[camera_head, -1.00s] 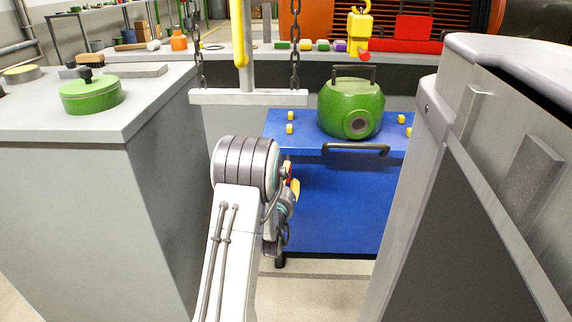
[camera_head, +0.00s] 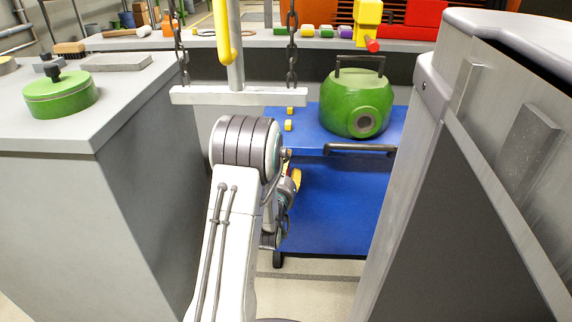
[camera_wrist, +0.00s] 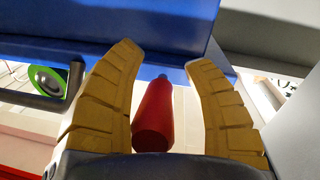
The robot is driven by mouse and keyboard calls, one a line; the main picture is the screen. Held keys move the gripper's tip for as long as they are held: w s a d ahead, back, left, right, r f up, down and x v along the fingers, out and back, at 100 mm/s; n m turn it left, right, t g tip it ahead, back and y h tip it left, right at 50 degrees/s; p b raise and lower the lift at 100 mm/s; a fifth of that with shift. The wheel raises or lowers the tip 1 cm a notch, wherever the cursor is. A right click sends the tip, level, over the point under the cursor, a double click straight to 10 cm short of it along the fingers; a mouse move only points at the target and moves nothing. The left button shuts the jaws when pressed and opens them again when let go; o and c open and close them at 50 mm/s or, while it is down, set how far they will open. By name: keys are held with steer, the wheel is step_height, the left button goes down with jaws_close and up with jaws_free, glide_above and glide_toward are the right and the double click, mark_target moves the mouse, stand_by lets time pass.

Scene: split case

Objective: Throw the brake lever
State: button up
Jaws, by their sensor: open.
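In the wrist view, a red handle (camera_wrist: 154,115), apparently the brake lever's grip, lies between the two yellow fingers of my gripper (camera_wrist: 164,58). The fingers are spread, with a gap visible to the right of the handle; contact on the left side is hard to tell. The handle's narrow far end points towards the blue cart (camera_wrist: 150,22). In the head view my arm hides most of my gripper; a bit of yellow finger (camera_head: 296,180) shows beside the cart's (camera_head: 340,205) left side.
A green pot-shaped casing (camera_head: 352,105) stands on the cart, above a dark handle bar (camera_head: 360,149). A grey bench (camera_head: 60,200) is close on the left, a grey metal casing (camera_head: 480,160) close on the right. A white beam (camera_head: 238,96) hangs on chains above my arm.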

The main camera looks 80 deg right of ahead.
steer(key=c, duration=0.9)
steer(key=shift+f, duration=0.1)
jaws_close()
